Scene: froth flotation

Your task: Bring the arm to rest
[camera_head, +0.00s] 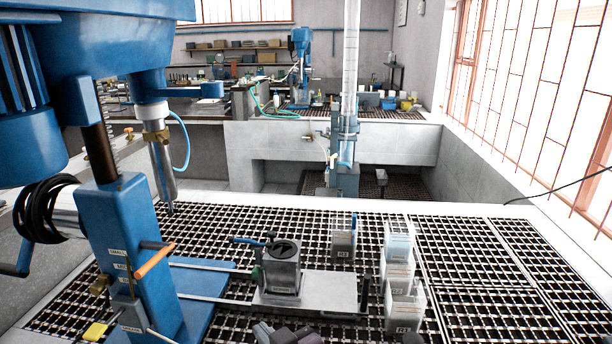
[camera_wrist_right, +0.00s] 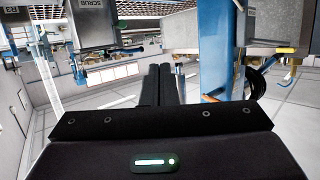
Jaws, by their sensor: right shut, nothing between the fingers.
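My right gripper (camera_head: 284,335) shows at the bottom edge of the head view, just in front of the grey metal cell on its plate. In the right wrist view its two dark fingers (camera_wrist_right: 160,84) lie together, shut with nothing between them. The fingers are clear of the things around them in that view. Most of my right arm is outside the head view. My left gripper is in neither view.
A blue flotation machine (camera_head: 139,240) stands at the left. The grey cell (camera_head: 282,268) sits on a plate over the grating. Several labelled containers (camera_head: 398,272) stand right of it. The grating (camera_head: 490,250) at the far right is bare.

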